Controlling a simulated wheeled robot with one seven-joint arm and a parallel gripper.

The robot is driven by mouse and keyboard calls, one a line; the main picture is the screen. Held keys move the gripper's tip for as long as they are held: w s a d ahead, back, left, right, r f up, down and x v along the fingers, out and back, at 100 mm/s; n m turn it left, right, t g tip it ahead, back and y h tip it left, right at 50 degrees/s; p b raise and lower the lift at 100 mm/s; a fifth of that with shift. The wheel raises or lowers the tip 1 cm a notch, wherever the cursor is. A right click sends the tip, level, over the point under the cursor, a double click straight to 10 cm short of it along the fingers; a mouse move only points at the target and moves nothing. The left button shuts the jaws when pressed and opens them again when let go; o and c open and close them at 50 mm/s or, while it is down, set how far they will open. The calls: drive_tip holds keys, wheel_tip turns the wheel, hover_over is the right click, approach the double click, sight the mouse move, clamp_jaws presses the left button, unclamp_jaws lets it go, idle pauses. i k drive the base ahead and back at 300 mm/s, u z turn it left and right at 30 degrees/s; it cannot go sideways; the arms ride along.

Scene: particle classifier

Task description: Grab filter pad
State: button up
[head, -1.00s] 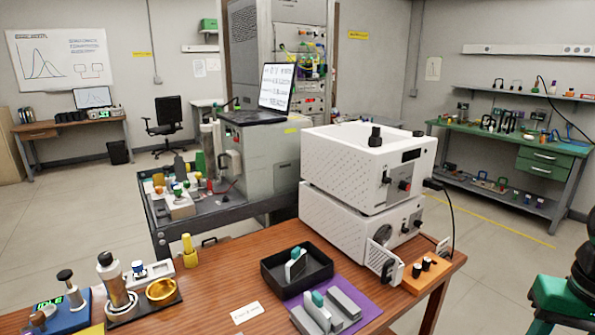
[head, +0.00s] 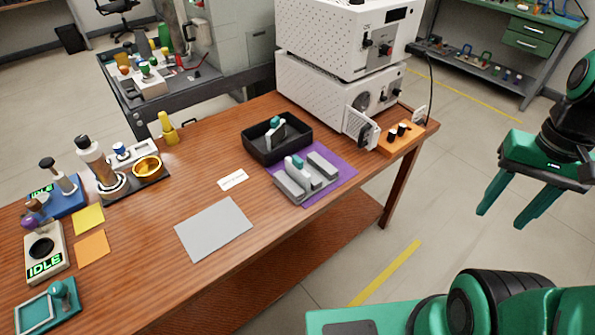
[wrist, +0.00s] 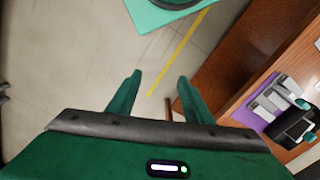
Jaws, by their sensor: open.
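A light upright piece with a teal top (head: 275,130) stands in a black tray (head: 285,152) on the wooden table. A similar light piece with a teal knob (head: 297,167) stands between grey blocks on a purple mat (head: 340,174) beside the tray. I cannot tell which of these is the filter pad. My gripper (head: 501,219) is green, open and empty, over the floor to the right of the table. In the wrist view its fingers (wrist: 160,77) are apart with only floor between them. The purple mat shows there at the right (wrist: 252,117).
A white two-box instrument (head: 335,75) stands behind, with an orange block with black knobs (head: 400,138) at the table's right end. A flat grey sheet (head: 213,229) lies at the front. A gold bowl (head: 147,168) and small devices are at the left. The table's front right edge lies between gripper and mat.

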sight(294, 166)
drive_tip(key=z, duration=0.4)
drive_tip(key=k, duration=1.15)
drive_tip(key=u, duration=1.4)
drive_tip(key=i, duration=1)
